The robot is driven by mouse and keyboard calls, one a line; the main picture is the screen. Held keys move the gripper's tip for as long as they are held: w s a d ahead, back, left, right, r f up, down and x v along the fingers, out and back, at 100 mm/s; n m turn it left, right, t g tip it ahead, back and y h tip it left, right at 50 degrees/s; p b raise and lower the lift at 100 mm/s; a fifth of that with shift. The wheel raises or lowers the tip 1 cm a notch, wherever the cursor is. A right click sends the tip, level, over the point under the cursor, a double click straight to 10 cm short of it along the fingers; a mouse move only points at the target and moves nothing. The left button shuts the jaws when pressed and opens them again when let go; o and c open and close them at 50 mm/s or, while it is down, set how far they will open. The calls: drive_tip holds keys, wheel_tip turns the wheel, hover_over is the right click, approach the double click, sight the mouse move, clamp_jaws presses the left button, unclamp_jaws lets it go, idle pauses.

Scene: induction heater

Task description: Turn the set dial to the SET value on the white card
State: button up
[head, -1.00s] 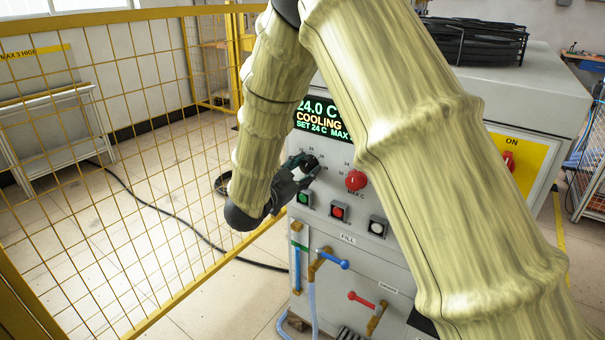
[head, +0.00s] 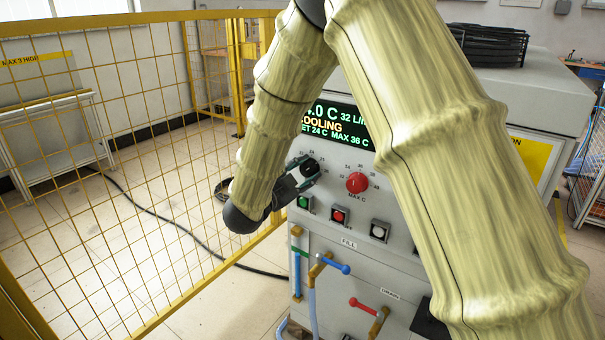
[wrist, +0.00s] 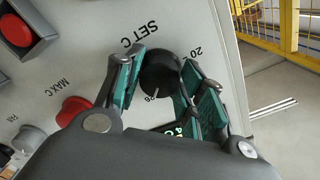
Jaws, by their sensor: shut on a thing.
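The black set dial (head: 310,168) is on the front panel, partly hidden by my gripper (head: 298,174) in the head view. In the wrist view the dial (wrist: 158,72) sits between the two green-padded fingers of my gripper (wrist: 163,76), which is shut on it. "SET C" is printed beside it, with 20 to its right. A white line on the dial points towards a mark that looks like 26. The display (head: 340,125) shows cooling, SET 24 C and MAX 36 C; its left edge is hidden by my arm. I see no white card.
The red max dial (head: 357,182) is close on the right. Green (head: 304,202), red (head: 339,214) and white (head: 379,230) buttons sit below. Blue (head: 334,263) and red (head: 363,304) valve handles are lower. A yellow mesh fence (head: 130,150) stands to the left.

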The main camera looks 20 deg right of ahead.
drive_tip(key=shift+d, duration=0.1)
drive_tip(key=o, duration=1)
drive_tip(key=shift+s, duration=0.1)
drive_tip(key=v, duration=1.2)
